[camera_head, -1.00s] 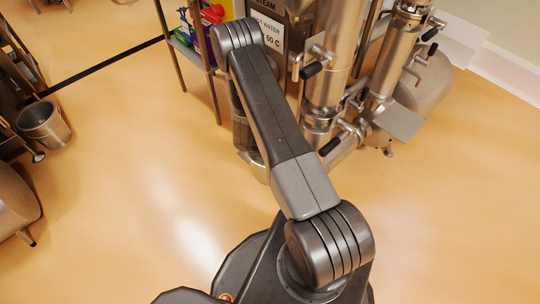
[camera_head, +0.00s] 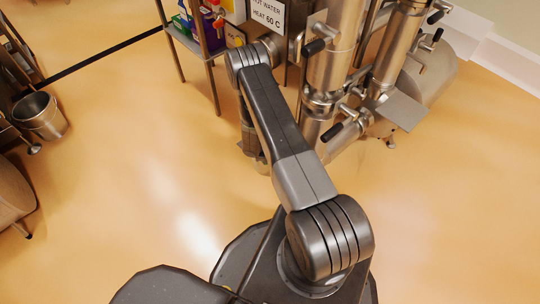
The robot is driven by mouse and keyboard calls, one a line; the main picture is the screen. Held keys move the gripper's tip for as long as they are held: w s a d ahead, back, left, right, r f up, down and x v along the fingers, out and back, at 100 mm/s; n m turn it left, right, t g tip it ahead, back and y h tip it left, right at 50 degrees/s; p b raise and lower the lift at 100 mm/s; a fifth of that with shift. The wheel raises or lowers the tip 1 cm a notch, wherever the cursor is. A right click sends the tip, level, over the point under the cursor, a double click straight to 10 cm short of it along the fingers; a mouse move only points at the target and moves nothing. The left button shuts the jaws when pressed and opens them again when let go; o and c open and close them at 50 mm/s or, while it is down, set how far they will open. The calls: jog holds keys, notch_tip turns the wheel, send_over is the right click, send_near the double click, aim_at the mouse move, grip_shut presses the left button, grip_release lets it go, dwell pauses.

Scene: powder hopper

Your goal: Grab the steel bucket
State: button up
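A steel bucket (camera_head: 42,117) shows at the left edge of the head view, upright and open at the top, next to dark equipment. My arm reaches away from my base and bends down at its far end. My gripper (camera_head: 258,154) is at the low end of that bend, mostly hidden behind my own arm, and its fingers cannot be made out. A small bit of steel shows beside it; I cannot tell what it belongs to. The bucket at the left is well apart from my arm.
Steel pipework with black-handled valves (camera_head: 345,75) stands just right of my arm. A shelf (camera_head: 196,45) with coloured bottles stands behind it. A rounded steel vessel (camera_head: 12,195) is at the left edge. The floor between is clear.

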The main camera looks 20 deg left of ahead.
jog(key=shift+f, duration=0.1)
grip_shut()
jog(key=shift+w+a, duration=0.1)
dwell(1.2)
